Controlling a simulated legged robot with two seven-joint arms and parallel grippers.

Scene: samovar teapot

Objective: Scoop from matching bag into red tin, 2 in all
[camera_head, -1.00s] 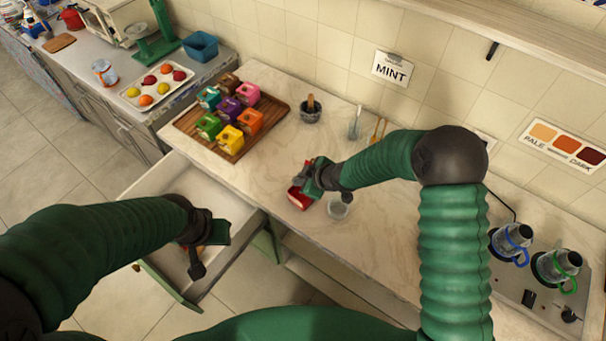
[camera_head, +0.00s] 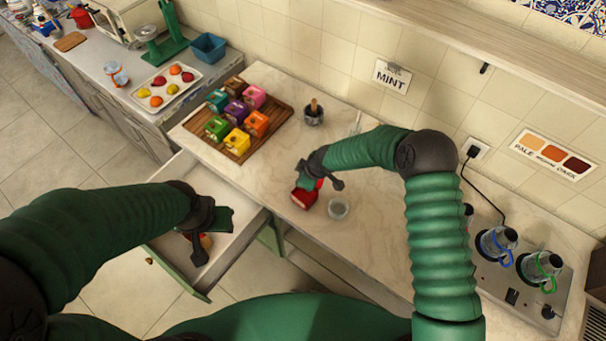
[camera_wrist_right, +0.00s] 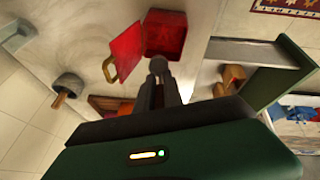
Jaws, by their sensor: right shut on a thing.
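The red tin (camera_head: 304,196) stands on the counter near its front edge. In the right wrist view the tin (camera_wrist_right: 167,36) looks open, with a red lid panel (camera_wrist_right: 127,52) bearing a gold clasp beside it. My right gripper (camera_head: 318,178) is at the tin, its fingers closed at the edge by the lid; the exact grip point is hidden. Several coloured bags (camera_head: 236,112) stand on a wooden board at the back left. A card reading MINT (camera_head: 392,76) is on the wall. My left gripper (camera_head: 200,238) hangs over the open drawer; its finger gap is unclear. No scoop is clearly visible.
The open drawer (camera_head: 235,245) juts from the counter front and holds small orange-brown things. A dark mortar (camera_head: 314,114) stands behind. Kettles (camera_head: 497,240) stand far right. The counter's middle is mostly clear.

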